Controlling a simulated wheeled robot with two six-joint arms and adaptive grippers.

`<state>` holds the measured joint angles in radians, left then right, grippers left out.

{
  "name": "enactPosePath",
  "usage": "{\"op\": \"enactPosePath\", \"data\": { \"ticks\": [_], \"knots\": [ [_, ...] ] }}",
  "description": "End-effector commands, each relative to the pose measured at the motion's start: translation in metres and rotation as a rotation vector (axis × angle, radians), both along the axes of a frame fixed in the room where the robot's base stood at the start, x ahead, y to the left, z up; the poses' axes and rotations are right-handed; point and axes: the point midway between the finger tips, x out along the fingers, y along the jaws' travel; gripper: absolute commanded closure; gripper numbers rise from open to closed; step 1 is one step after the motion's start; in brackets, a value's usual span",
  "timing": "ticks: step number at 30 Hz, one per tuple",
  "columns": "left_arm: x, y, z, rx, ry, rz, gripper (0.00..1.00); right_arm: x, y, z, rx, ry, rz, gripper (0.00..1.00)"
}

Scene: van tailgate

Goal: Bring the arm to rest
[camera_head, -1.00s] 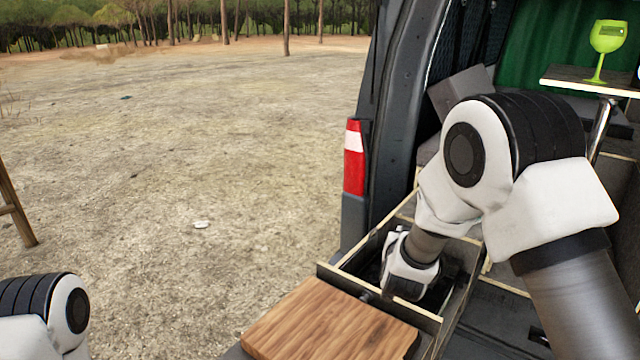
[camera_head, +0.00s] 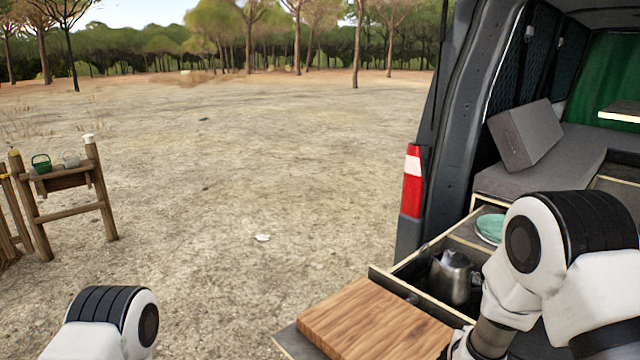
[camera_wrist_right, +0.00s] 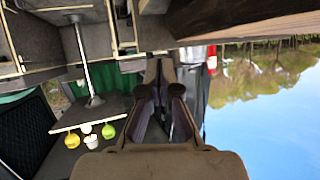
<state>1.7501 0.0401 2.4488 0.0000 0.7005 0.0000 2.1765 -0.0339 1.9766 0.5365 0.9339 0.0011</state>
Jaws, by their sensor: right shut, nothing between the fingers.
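My right arm (camera_head: 550,265) bends at the lower right of the head view, in front of the van's open rear. Its lower part reaches down to the bottom edge beside the wooden board, and its fingertips cannot be made out there. In the right wrist view my right gripper (camera_wrist_right: 162,75) is shut, with nothing between its fingers. That view is turned upside down, with sky at the lower right. My left arm (camera_head: 110,320) shows only as a rounded joint at the lower left. Its gripper is outside the picture.
A metal kettle (camera_head: 454,277) stands in the open drawer, with a green plate (camera_head: 491,228) behind it. A wooden board (camera_head: 375,322) lies at the drawer's front. A wooden stand (camera_head: 70,212) is at the far left. Open ground lies between.

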Motion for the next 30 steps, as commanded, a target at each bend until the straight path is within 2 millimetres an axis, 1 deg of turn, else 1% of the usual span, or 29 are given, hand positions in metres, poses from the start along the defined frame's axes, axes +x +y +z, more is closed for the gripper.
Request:
{"op": "enactPosePath", "data": {
  "ticks": [1,5,8,9,11,12,14,15,17,18,20,21,24,30],
  "knots": [
    [0.0,0.0,-0.004,0.0,0.001,0.0,0.6,-0.009,-0.001,-0.021,0.001,0.036,0.003,1.0],
    [-0.001,0.0,-0.01,0.0,0.002,0.0,0.6,-0.044,0.001,-0.078,0.005,0.158,0.028,1.0],
    [-0.001,0.0,-0.016,0.0,0.002,0.0,0.6,-0.086,0.004,-0.131,0.016,0.29,0.061,1.0],
    [-0.001,0.0,-0.019,0.0,0.002,0.0,0.6,-0.109,0.006,-0.157,0.024,0.361,0.082,1.0],
    [-0.001,0.0,-0.023,0.0,0.002,0.0,0.6,-0.15,0.011,-0.192,0.04,0.475,0.118,1.0],
    [-0.001,0.0,-0.026,0.0,0.002,0.0,0.6,-0.18,0.015,-0.214,0.055,0.557,0.146,1.0],
    [-0.001,0.0,-0.03,0.0,0.002,0.0,0.6,-0.228,0.023,-0.241,0.081,0.679,0.194,1.0],
    [-0.001,0.0,-0.032,0.0,0.002,0.0,0.6,-0.26,0.028,-0.254,0.103,0.76,0.226,1.0],
    [-0.001,0.0,-0.034,0.0,0.002,0.0,0.6,-0.305,0.038,-0.266,0.138,0.873,0.278,1.0],
    [-0.001,0.0,-0.034,0.0,0.002,0.0,0.6,-0.33,0.044,-0.268,0.161,0.936,0.314,1.0],
    [-0.001,0.0,-0.034,0.0,0.002,0.0,0.6,-0.36,0.053,-0.266,0.193,1.014,0.366,1.0],
    [-0.001,0.0,-0.033,0.0,0.002,0.0,0.6,-0.374,0.059,-0.26,0.211,1.052,0.402,1.0],
    [-0.001,0.0,-0.033,0.0,0.002,0.0,0.6,-0.39,0.067,-0.256,0.234,1.102,0.455,1.0],
    [-0.001,0.0,-0.033,0.0,0.002,0.0,0.6,-0.39,0.068,-0.257,0.237,1.109,0.462,1.0]
  ]
}}
